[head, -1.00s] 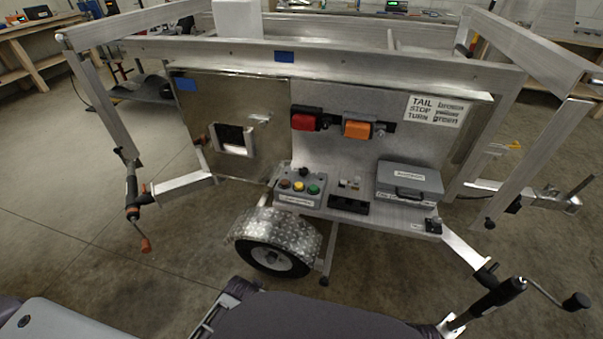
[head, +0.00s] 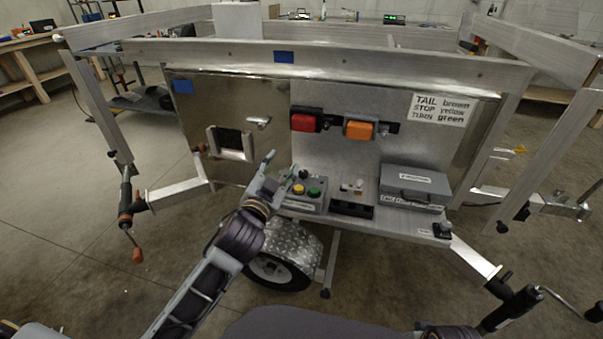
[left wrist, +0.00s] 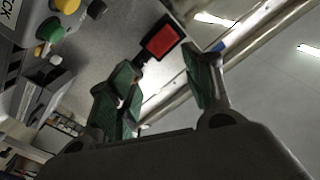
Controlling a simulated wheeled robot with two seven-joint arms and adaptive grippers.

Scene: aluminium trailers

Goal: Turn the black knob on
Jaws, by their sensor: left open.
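A small black knob (head: 304,174) stands at the back of a grey control box (head: 303,207) on the trailer's shelf. Yellow (head: 299,188) and green (head: 314,194) buttons show in front of it. My left gripper (head: 281,168) is open at the box's left, its fingers pointing up and toward the panel; the near finger appears close to the knob, but contact cannot be told. The box's left part is hidden behind it. In the left wrist view, my open left gripper (left wrist: 165,82) shows green pads with nothing between them. My right gripper is not in view.
A red lamp (head: 304,121) and an orange lamp (head: 359,130) are on the panel above. A grey case (head: 414,184) and a small black switch block (head: 443,230) sit at right on the shelf. A wheel fender (head: 292,243) is below the box.

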